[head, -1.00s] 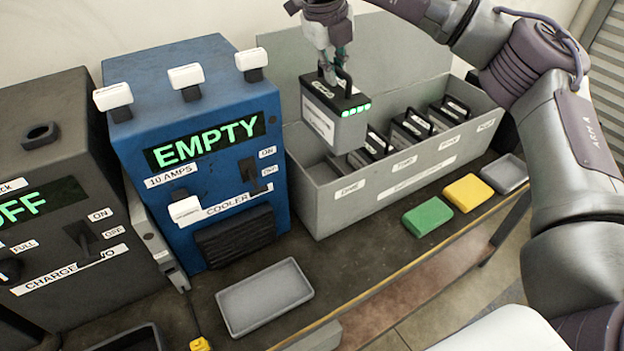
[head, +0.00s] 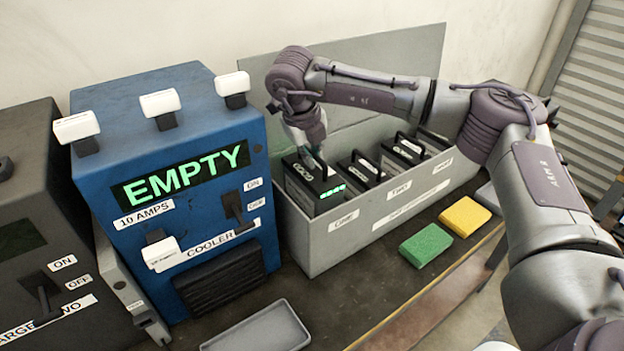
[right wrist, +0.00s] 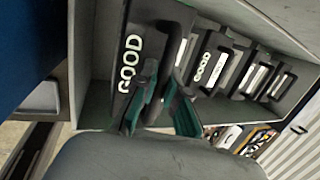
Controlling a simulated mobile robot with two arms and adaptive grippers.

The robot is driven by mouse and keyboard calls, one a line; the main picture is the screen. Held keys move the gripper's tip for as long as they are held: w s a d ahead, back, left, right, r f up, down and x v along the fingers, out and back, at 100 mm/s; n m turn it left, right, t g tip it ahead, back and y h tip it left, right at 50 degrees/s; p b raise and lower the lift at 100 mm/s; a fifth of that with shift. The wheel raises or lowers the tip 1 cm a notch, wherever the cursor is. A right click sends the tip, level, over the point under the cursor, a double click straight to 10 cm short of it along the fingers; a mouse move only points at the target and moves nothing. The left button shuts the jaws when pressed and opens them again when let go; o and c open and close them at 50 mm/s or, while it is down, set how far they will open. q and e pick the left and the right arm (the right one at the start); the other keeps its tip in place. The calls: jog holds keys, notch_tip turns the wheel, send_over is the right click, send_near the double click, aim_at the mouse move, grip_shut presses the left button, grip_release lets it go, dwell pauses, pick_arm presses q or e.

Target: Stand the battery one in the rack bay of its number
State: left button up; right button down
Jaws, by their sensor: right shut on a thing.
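The battery one (head: 302,193) is a dark-topped grey block with green lights and a handle, upright at the left end of the grey rack (head: 345,235). It is behind the label ONE, its lower part hidden by the front wall and its top showing above the rim. I cannot tell if it touches the bay floor. My right gripper (head: 314,154) is over it, shut on its handle. In the right wrist view, the green-tipped fingers (right wrist: 163,105) are at the battery marked GOOD (right wrist: 128,65). My left gripper is not in view.
Several other batteries (head: 362,172) stand in bays to the right. The blue cooler (head: 170,190), reading EMPTY, stands close to the rack's left end. Green (head: 426,244) and yellow (head: 465,216) blocks lie in front, with a grey tray (head: 258,328) nearer.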

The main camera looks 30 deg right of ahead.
aim_at(313, 184)
jog(key=shift+w+f+p, duration=0.1)
jog(key=shift+f+p, duration=0.65)
jog(key=shift+f, duration=2.9)
jog(key=c, duration=1.7)
grip_release()
jog(key=shift+f, duration=0.25)
jog(key=o, duration=0.5)
jog(key=shift+s+r, duration=0.15)
jog(key=shift+s, duration=0.15)
jog(key=b+v, duration=0.2)
jog(key=v, duration=0.8)
jog(key=shift+a+r+b, duration=0.15)
jog(key=shift+r+b, duration=0.15)
jog(key=shift+s+a+r, duration=0.1)
jog(key=shift+a+r, duration=0.05)
jog(key=shift+r, duration=0.5)
